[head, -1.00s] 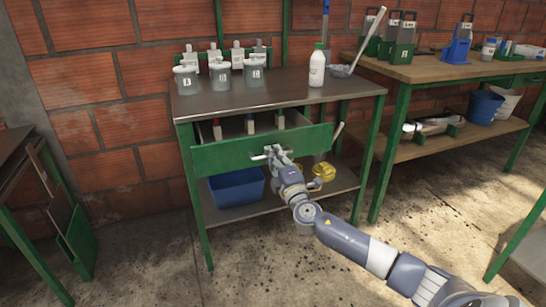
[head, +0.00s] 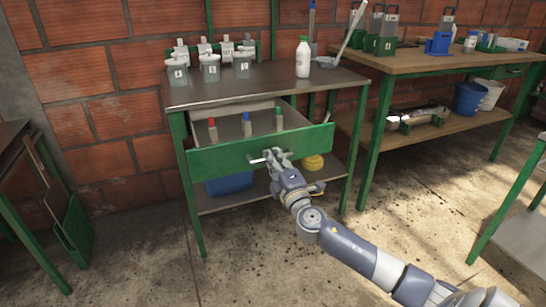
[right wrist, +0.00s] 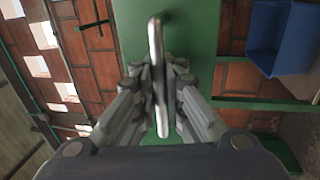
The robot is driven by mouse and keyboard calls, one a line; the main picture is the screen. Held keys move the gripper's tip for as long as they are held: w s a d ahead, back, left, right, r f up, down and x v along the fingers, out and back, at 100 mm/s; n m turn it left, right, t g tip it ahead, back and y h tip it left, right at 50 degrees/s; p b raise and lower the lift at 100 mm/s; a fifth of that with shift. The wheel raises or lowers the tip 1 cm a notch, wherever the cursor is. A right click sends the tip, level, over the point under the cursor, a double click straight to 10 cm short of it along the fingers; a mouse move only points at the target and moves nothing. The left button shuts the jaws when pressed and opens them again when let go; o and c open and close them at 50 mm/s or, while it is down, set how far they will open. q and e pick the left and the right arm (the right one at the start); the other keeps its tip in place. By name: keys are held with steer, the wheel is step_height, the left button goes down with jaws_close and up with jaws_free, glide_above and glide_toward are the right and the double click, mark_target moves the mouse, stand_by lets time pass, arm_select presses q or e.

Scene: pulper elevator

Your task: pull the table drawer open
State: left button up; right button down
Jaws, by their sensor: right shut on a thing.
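The green table drawer (head: 225,153) stands pulled out from under the grey table top (head: 250,84). Its inside shows, with red, blue and green topped items standing in it. My right gripper (head: 270,158) is shut on the metal drawer handle at the middle of the drawer front. In the right wrist view the handle (right wrist: 156,45) runs between the two fingers of the right gripper (right wrist: 160,85), with the green drawer front behind it. My left gripper is not in view.
A blue bin (head: 229,183) and a yellow thing (head: 313,162) are on the lower shelf. A wooden bench (head: 430,58) stands at the right. The floor in front is clear.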

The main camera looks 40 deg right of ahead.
steer(key=shift+f, duration=0.1)
steer(key=c, duration=2)
jaws_free()
steer(key=shift+o, duration=0.2)
steer(key=v, duration=1.2)
steer(key=shift+a+f, duration=0.1)
steer(key=shift+f, duration=0.05)
